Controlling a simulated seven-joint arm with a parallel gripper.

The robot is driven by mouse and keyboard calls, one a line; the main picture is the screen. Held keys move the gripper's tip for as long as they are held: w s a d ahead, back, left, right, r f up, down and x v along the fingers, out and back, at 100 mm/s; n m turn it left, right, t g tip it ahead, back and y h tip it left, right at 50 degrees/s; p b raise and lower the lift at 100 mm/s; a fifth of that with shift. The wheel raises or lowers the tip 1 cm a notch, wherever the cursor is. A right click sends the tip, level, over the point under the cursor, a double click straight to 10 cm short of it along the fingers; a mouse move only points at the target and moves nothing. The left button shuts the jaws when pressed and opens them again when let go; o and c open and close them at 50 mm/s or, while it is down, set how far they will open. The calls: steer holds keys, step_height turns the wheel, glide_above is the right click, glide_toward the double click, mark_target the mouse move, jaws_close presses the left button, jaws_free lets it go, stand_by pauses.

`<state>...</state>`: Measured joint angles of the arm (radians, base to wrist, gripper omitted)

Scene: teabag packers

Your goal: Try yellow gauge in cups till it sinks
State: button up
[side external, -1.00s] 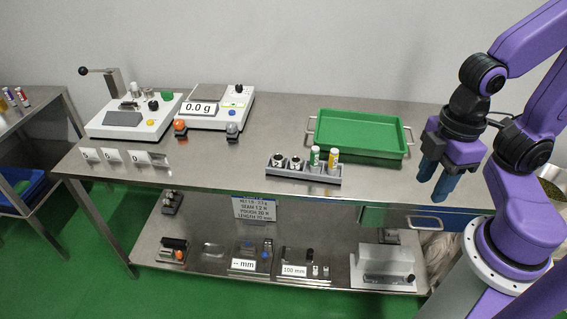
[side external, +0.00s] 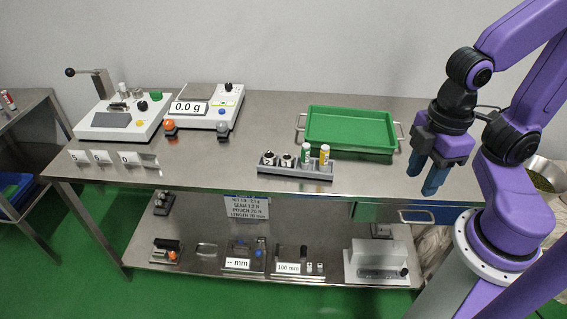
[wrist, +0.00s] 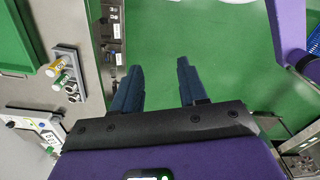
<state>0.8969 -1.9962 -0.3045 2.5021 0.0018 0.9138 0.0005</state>
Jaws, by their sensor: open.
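The yellow gauge (side external: 324,154) is a small upright cylinder with a white band, at the right end of a grey rack (side external: 295,173) on the steel table. A green-marked cylinder (side external: 306,154) stands to its left. Two dark-and-white round pieces, perhaps the cups (side external: 270,158), sit in the rack's left half; I cannot tell if they are hollow. My gripper (side external: 422,180) is open and empty, pointing down right of the rack near the table's front edge. In the wrist view, its fingers (wrist: 158,68) are apart over the green floor, with the yellow gauge (wrist: 55,67) to the left.
A green tray (side external: 350,146) lies behind the rack. A scale (side external: 207,112) reading 0.0 g and a lever device (side external: 122,122) stand at the back left. The lower shelf (side external: 215,268) holds several small devices. The table between rack and gripper is clear.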

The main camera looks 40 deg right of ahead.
steer(key=shift+o, duration=0.2)
stand_by(0.5)
steer(key=n+t+h, duration=0.8)
steer(key=n+t, duration=0.3)
steer(key=n, duration=0.5)
glide_toward(327, 151)
steer(key=x, duration=0.8)
steer(key=shift+w+d+f, duration=0.1)
steer(key=shift+w+f, duration=0.05)
steer(key=shift+w, duration=0.15)
steer(key=shift+f+x, duration=0.15)
steer(key=shift+x, duration=1.15)
steer(key=shift+f+x, duration=0.15)
steer(key=shift+x, duration=1.2)
steer(key=shift+s, duration=0.1)
